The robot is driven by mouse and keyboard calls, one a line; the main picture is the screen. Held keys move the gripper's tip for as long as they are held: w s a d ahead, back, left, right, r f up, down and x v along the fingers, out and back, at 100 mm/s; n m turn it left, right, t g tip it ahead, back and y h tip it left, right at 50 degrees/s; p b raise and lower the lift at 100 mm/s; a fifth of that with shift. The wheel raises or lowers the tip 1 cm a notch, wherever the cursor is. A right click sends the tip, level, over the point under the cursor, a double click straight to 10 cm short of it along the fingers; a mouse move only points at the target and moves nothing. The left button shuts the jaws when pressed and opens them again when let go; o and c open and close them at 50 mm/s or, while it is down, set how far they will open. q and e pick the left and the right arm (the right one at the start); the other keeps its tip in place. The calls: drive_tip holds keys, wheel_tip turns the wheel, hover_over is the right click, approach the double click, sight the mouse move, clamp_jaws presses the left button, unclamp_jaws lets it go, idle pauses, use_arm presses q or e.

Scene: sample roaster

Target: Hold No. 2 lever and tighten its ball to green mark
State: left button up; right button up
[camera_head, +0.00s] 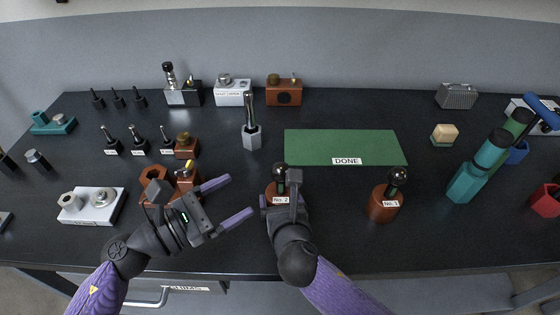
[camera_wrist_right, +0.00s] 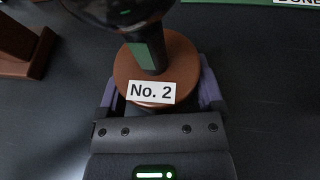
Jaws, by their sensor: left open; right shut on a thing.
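The No. 2 lever has a brown round base (camera_head: 272,190) with a white "No. 2" label and a black ball (camera_head: 280,170) on top. In the right wrist view its base (camera_wrist_right: 172,62) sits between my right fingers, with a green mark (camera_wrist_right: 143,54) on the dark stem below the ball (camera_wrist_right: 115,10). My right gripper (camera_head: 281,202) is shut on the base. The lever stands upright on the table. My left gripper (camera_head: 243,199) is open and empty, left of the lever, its fingers pointing right. Whether the ball meets the mark is unclear.
The No. 1 lever (camera_head: 384,204) stands to the right. A green DONE mat (camera_head: 345,140) lies behind. A brown hexagonal block (camera_head: 154,182) and a white fixture (camera_head: 92,207) are left of my left gripper. A grey hex-based tool (camera_head: 252,136) stands behind No. 2. Table between the levers is clear.

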drive_tip(key=o, duration=1.3)
drive_tip(key=v, duration=1.2)
drive_tip(key=shift+f, duration=0.1)
drive_tip(key=shift+s, duration=0.15)
